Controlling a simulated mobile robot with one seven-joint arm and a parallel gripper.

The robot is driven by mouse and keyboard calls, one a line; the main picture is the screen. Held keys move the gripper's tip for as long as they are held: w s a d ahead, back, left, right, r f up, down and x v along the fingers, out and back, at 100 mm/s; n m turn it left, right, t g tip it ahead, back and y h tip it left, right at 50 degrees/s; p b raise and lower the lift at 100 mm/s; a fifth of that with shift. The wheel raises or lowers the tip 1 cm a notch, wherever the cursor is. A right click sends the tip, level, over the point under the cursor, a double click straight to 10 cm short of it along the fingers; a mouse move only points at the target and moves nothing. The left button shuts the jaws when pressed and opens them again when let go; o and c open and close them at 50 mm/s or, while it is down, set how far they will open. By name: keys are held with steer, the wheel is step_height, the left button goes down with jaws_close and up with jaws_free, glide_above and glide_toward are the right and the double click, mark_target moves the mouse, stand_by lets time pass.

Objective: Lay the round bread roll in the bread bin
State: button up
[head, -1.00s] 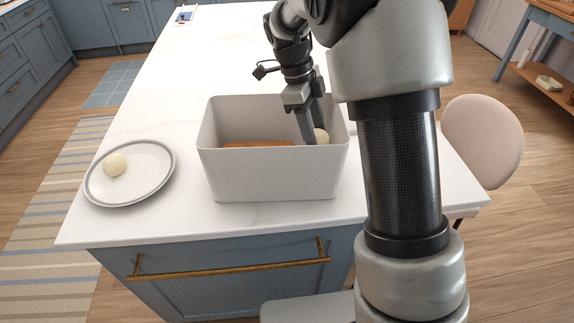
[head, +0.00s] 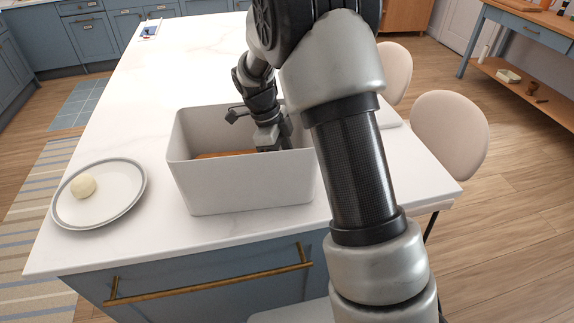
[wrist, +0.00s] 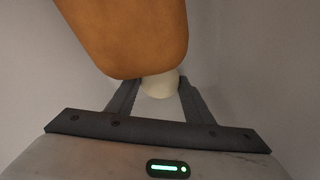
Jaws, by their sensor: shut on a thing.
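The bread bin (head: 245,187) is a light grey open box on the white counter. My gripper (head: 272,140) reaches down into its right part, and its fingertips are hidden behind the front wall. In the wrist view my gripper (wrist: 158,92) is shut on a pale, round roll (wrist: 160,86), which sits between the two fingers. A brown loaf (wrist: 135,35) lies in the bin close against the roll; its top also shows in the head view (head: 222,154). I cannot tell whether the roll touches the bin floor.
A grey-rimmed plate (head: 118,200) with another pale round thing (head: 83,186) stands left of the bin. The counter (head: 150,90) behind the bin is largely clear. Beige chairs (head: 450,135) stand at the right side.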

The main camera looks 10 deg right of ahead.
steer(key=o, duration=0.8)
steer(key=shift+c, duration=0.2)
steer(key=s+a+r+n+t+y+p, duration=0.1)
steer(key=s+r+n, duration=0.1)
steer(key=r, duration=0.7)
steer(key=s+a+r+n+p, duration=0.1)
steer(key=r+n, duration=0.2)
steer(key=r, duration=0.6)
steer(key=s+d+r+n+t+y, duration=0.1)
steer(key=s+r+n+t, duration=0.1)
steer(key=s+n, duration=0.7)
steer(key=s+d+r+n+t+y, duration=0.1)
steer(key=s+n+t, duration=0.3)
steer(key=s+n, duration=0.5)
steer(key=shift+s+r, duration=0.45)
steer(key=shift+s, duration=0.65)
